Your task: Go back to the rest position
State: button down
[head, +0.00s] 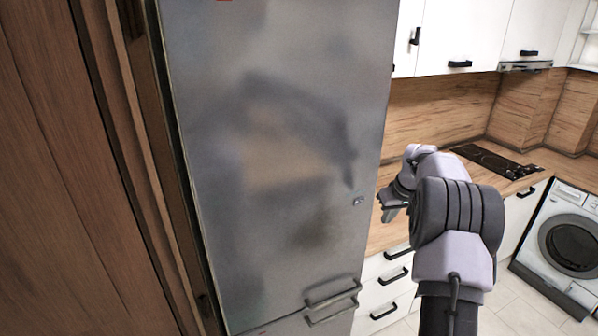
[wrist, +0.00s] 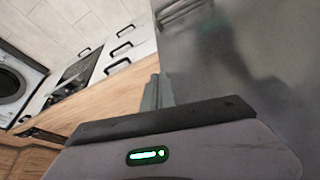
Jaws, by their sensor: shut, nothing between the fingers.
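My gripper (head: 390,212) is in the head view, right of the tall steel fridge (head: 270,150) and in front of the wooden counter. Its fingers are small and partly hidden behind my wrist there. In the wrist view my gripper (wrist: 157,92) shows its grey-green fingers together, with nothing held between them. The fridge (wrist: 240,60) fills the right of the wrist view, close beside the fingers. I cannot tell whether they touch it. The fridge doors look shut.
A wooden counter (head: 385,235) with a black hob (head: 495,160) runs along the right, above white drawers (head: 375,290). White cabinets (head: 455,35) hang above. A washing machine (head: 565,240) stands at far right. Brown wooden panelling (head: 50,180) is on the left. Tiled floor (head: 515,305) shows at lower right.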

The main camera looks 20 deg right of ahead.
jog(key=s+a+r+b, duration=0.1)
jog(key=s+a+b, duration=0.3)
jog(key=a, duration=0.5)
jog(key=s+a+r+m+t+y+b, duration=0.1)
jog(key=s+a+b, duration=0.3)
jog(key=a, duration=0.5)
jog(key=s+a+r+b, duration=0.1)
jog(key=s+a+b, duration=0.3)
jog(key=a, duration=0.5)
jog(key=s+a+f+b, duration=0.3)
jog(key=s+a+f, duration=0.1)
jog(key=s, duration=0.3)
jog(key=s+a+f+m+y+b, duration=0.1)
jog(key=s+a+f+b, duration=0.2)
jog(key=s+a+f, duration=0.2)
jog(key=s+a+f+b, duration=0.4)
jog(key=s, duration=0.4)
jog(key=shift+s+a+f+y, duration=0.15)
jog(key=shift+s+a+y, duration=0.15)
jog(key=shift+s, duration=0.05)
